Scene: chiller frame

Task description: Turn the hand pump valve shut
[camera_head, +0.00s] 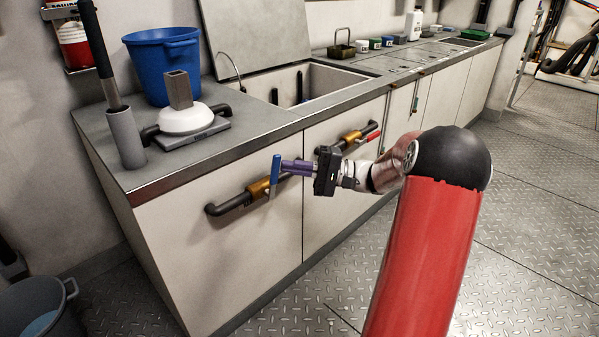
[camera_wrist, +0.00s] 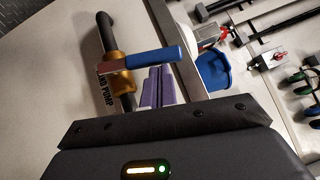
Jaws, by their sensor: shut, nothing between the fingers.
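The hand pump valve has a brass body (camera_head: 259,188) on a dark pipe on the cabinet front. Its blue lever handle (camera_head: 276,172) lies crosswise to the pipe in both views. The wrist view shows the brass body (camera_wrist: 121,76), the blue handle (camera_wrist: 158,59) and the partly hidden label "ND PUMP" (camera_wrist: 106,95). My gripper (camera_head: 287,167) has purple fingers, shut and empty, right beside the handle. In the wrist view the fingertips (camera_wrist: 159,72) are at the handle's lower edge; I cannot tell whether they touch it.
A second brass valve (camera_head: 351,136) with a red handle (camera_head: 373,136) is on the pipe to the right. The counter above holds a blue bucket (camera_head: 163,62), a white-domed hand pump (camera_head: 188,118) and a sink (camera_head: 322,80). A grey bucket (camera_head: 37,309) stands on the floor at left.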

